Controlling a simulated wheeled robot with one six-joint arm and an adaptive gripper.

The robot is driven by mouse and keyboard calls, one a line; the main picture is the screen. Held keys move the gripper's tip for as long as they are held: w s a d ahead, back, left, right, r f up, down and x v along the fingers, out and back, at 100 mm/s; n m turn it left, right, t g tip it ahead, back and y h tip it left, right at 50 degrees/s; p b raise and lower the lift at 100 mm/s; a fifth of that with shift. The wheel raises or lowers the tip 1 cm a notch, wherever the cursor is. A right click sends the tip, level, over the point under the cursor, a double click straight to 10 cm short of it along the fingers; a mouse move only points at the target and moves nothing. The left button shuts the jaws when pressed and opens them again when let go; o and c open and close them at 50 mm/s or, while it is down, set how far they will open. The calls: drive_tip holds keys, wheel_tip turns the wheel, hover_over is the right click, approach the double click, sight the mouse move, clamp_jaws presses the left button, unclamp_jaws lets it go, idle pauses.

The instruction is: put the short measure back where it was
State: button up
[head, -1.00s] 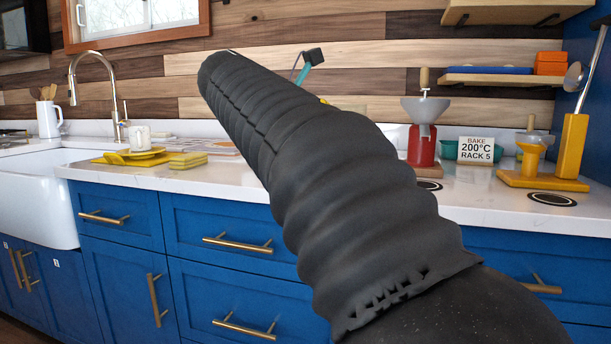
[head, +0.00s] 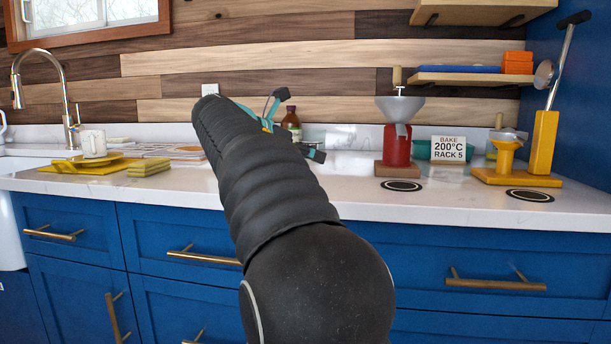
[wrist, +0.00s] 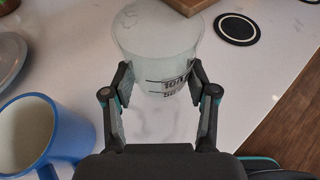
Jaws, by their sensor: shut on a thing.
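A clear measure (wrist: 158,50) with dark printed marks stands between the two fingers of my gripper (wrist: 159,105) in the wrist view. The fingers are shut on its near lower side. In the head view my gripper (head: 300,130) shows partly past my arm, above the back of the counter. A faint clear shape beside it, likely the measure (head: 341,138), shows there. I cannot tell whether its base touches the counter.
A blue mug (wrist: 40,140) is close on the left in the wrist view. A black ringed disc (head: 401,185) lies before the red grinder (head: 397,146); another (head: 530,195) lies before a yellow stand (head: 515,180). A brown bottle (head: 291,122) stands behind my gripper.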

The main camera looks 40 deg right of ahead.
drive_tip(key=shift+f+b, duration=0.7)
drive_tip(key=shift+f, duration=1.4)
drive_tip(key=shift+f, duration=0.2)
drive_tip(key=o, duration=1.3)
drive_tip(key=shift+c, duration=0.2)
drive_tip(key=shift+w+r, duration=0.1)
drive_tip(key=shift+r, duration=0.05)
drive_tip(key=shift+a+r, duration=0.15)
drive_tip(key=p+v, duration=0.1)
drive_tip(key=v, duration=0.9)
drive_tip(key=shift+a+p, duration=0.15)
drive_tip(key=shift+p, duration=0.2)
drive_tip(key=shift+a+r, duration=0.25)
drive_tip(key=shift+a, duration=0.35)
